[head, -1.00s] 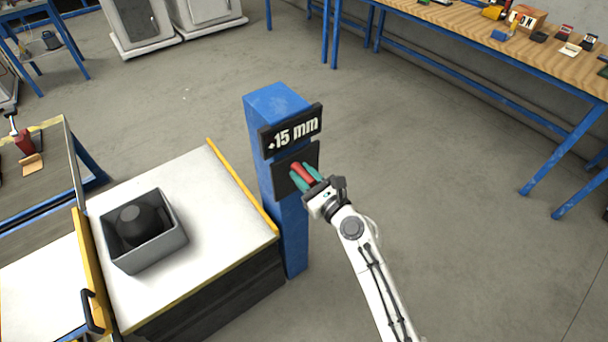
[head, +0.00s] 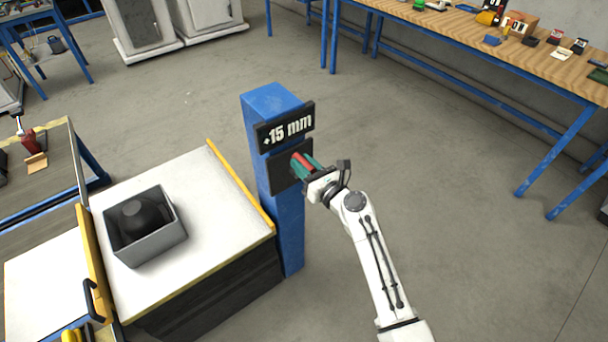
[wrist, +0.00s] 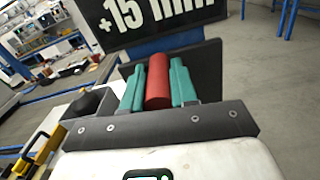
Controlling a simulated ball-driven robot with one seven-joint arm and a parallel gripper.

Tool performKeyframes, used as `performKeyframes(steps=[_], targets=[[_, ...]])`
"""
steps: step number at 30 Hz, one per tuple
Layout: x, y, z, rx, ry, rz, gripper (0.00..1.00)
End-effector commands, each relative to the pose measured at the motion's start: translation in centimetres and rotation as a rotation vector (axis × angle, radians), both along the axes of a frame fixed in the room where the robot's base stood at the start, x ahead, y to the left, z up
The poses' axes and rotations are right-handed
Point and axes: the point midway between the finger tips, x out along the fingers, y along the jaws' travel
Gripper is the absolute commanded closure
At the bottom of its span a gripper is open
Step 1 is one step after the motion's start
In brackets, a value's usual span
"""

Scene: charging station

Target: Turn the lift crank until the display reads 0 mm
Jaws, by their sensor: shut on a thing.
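The blue post (head: 280,215) stands beside the lift table and carries the display (head: 286,129), which reads +15 mm. The display also shows at the top of the wrist view (wrist: 150,20). Below it is a dark plate (head: 283,168) with the red crank handle (head: 301,165) in front of it. My gripper (head: 306,164) is shut on the red handle, with a green finger on each side of it. In the wrist view the handle (wrist: 158,82) lies between the two fingers. The crank's arm is hidden behind the handle and my gripper.
The white lift table (head: 205,218) with yellow edges is left of the post. A grey open box (head: 150,250) with a dark rounded object stands on it. A long wooden workbench (head: 480,40) with several small items is at the upper right. The floor between is clear.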

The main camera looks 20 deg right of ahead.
Motion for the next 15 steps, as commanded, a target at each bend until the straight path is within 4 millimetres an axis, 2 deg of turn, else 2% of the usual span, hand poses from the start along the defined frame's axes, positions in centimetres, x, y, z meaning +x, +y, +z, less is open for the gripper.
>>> performKeyframes(steps=[4,15], targets=[[1.2,-1.3,0.5,0.135,0.036,-0.004,1.0],[2.0,-4.0,-0.3,0.476,0.127,-0.003,1.0]])
